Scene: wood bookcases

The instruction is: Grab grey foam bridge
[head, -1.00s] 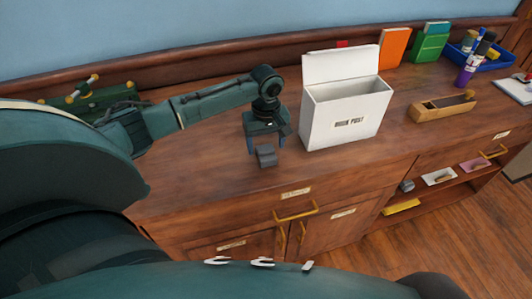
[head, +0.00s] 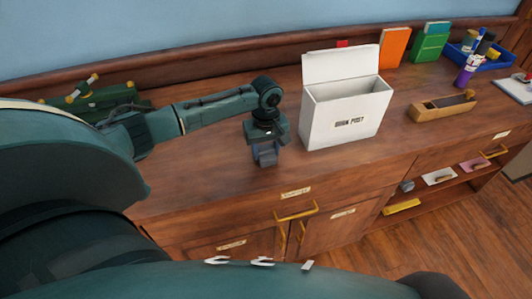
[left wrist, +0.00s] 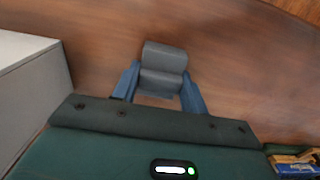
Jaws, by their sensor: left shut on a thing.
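The grey foam bridge (head: 267,157) is a small grey block on the wooden cabinet top, left of the white box. My left gripper (head: 266,153) points down over it, with a finger on each side. In the left wrist view the grey foam bridge (left wrist: 164,60) sits between the blue fingertips of my left gripper (left wrist: 160,82), which are shut on it. Its lower part is partly hidden by the gripper in the head view. I cannot tell whether it is lifted off the surface. My right gripper is not in view.
A white open-topped box (head: 345,115) with raised back panel stands close right of my gripper. A wooden block plane (head: 442,106), a purple bottle (head: 467,72) and a blue tray (head: 487,52) lie farther right. The cabinet top (head: 205,165) is clear in front.

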